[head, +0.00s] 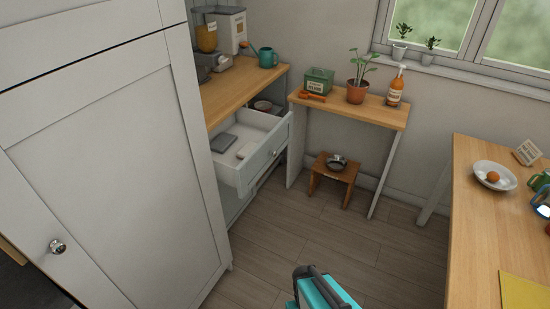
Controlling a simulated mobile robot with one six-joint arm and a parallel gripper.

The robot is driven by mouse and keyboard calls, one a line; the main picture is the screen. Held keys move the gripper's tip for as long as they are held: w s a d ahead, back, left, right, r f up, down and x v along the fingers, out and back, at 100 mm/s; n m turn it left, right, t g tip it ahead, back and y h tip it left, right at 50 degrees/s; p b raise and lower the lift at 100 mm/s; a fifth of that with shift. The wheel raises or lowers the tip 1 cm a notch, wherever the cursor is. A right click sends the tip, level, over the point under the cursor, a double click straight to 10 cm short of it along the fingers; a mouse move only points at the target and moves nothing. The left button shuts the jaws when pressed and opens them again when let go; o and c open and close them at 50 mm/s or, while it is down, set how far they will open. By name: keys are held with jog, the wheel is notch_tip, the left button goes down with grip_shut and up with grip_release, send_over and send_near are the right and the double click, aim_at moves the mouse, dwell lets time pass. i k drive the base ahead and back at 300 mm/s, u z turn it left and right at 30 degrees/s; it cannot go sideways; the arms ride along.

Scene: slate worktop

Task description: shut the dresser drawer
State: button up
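The dresser drawer (262,159) is white and stands pulled out from the wooden-topped dresser (238,86), left of centre in the head view. Its front faces right and carries a small knob. A teal and black part of my arm shows at the bottom edge, well apart from the drawer. I do not see gripper fingers, so my gripper is out of view.
A tall white cabinet (110,170) fills the left and hides part of the dresser. A wooden table (487,230) stands at right. The floor between is clear.

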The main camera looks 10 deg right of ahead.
aim_at(272, 133)
jog(key=u, duration=0.15)
jog(key=i, duration=0.95)
jog(key=z, duration=0.1)
